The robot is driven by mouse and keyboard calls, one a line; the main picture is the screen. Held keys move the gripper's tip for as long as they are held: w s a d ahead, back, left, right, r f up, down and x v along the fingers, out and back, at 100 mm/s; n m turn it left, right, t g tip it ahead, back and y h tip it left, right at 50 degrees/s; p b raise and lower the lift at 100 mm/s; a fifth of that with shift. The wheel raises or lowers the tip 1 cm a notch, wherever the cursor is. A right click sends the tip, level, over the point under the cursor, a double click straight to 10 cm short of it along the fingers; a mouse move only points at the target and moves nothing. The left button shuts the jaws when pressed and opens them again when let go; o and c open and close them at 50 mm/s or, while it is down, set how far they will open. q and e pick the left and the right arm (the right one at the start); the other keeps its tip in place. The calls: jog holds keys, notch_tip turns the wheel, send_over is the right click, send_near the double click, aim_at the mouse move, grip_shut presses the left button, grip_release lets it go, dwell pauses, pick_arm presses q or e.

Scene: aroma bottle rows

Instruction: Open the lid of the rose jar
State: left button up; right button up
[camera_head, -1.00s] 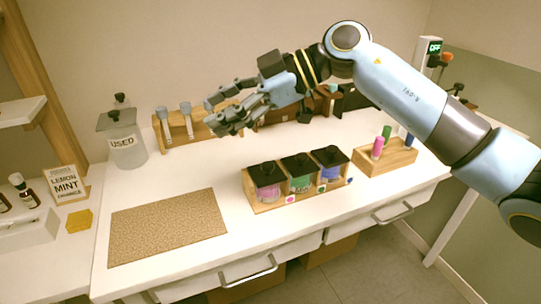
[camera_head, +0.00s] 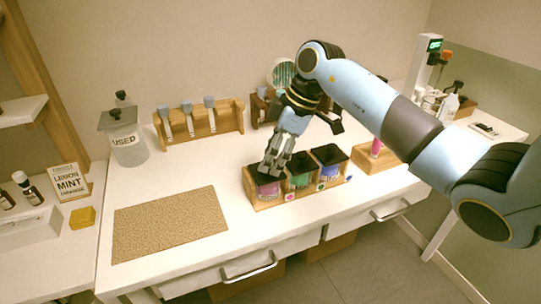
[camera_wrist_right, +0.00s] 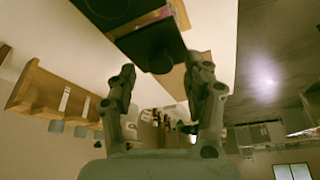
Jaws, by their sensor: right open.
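The pink jar (camera_head: 268,190), which I take as the rose jar, is at the left end of a wooden rack (camera_head: 283,203). Its dark square lid (camera_wrist_right: 145,42) is on, and its knob (camera_wrist_right: 160,63) shows in the right wrist view. My right gripper (camera_head: 271,168) points down at this lid and partly hides it in the head view. In the right wrist view, the open fingers (camera_wrist_right: 163,72) are spread either side of the knob, with nothing clearly held. Whether they touch the lid cannot be told. My left gripper is not in view.
A green jar (camera_head: 300,181) and a blue jar (camera_head: 330,171) with dark lids stand beside the pink one. A tan mat (camera_head: 170,225) lies to the left. A USED container (camera_head: 127,149) and a wooden tool rack (camera_head: 205,125) stand behind.

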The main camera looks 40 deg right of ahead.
jog(key=shift+w+a+f, duration=0.15)
jog(key=shift+a+f, duration=0.05)
jog(key=shift+f, duration=0.25)
jog(key=shift+c, duration=0.3)
grip_shut()
